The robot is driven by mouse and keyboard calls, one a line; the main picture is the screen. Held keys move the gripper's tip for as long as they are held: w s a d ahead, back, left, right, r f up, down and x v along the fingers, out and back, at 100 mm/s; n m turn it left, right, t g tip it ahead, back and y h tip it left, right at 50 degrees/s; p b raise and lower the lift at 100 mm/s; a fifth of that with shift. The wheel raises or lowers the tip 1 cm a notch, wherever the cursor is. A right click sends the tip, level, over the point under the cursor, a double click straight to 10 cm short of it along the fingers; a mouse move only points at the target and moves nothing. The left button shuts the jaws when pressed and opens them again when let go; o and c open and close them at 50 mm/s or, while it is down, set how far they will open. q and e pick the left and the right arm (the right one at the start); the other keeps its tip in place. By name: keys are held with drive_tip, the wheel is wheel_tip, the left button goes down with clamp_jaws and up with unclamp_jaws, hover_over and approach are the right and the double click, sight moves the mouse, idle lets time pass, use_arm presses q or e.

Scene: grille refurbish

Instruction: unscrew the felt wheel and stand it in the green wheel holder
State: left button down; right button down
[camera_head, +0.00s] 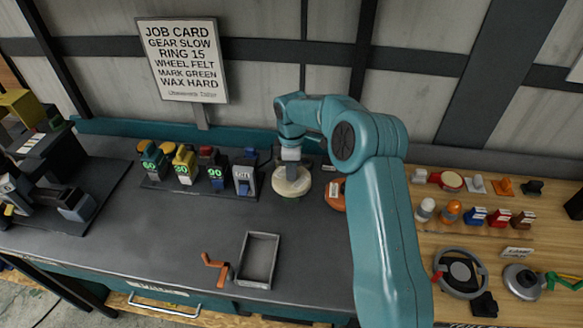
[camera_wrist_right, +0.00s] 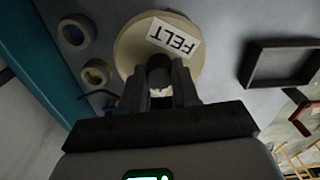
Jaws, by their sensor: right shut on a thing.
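The felt wheel (camera_head: 291,182) is a pale cream disc toward the back of the grey bench. In the right wrist view, the felt wheel (camera_wrist_right: 132,48) carries a white FELT label and has a dark round hub (camera_wrist_right: 159,68) in front. My right gripper (camera_head: 291,158) comes down over the wheel from above. In the wrist view, the right gripper's fingers (camera_wrist_right: 160,88) are closed around the dark hub. Whether the wheel is loose from its mount cannot be told. I cannot make out the green wheel holder with certainty. My left gripper is not in view.
Numbered coloured units (camera_head: 184,168) stand left of the wheel, below the job card (camera_head: 182,60). An empty grey tray (camera_head: 246,281) and an orange crank (camera_head: 213,268) lie in front. An orange round thing (camera_head: 335,195) is close right, partly behind my arm. The bench's middle left is clear.

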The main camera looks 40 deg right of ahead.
drive_tip(key=shift+f+b, duration=1.1)
drive_tip(key=shift+f, duration=0.55)
drive_tip(key=c, duration=0.8)
unclamp_jaws()
drive_tip(key=shift+o, duration=0.2)
wheel_tip(320, 180, up, 16)
drive_tip(key=shift+r+b, duration=0.2)
drive_tip(key=shift+b, duration=0.1)
drive_tip(key=shift+s+f, duration=0.1)
drive_tip(key=shift+s, duration=0.05)
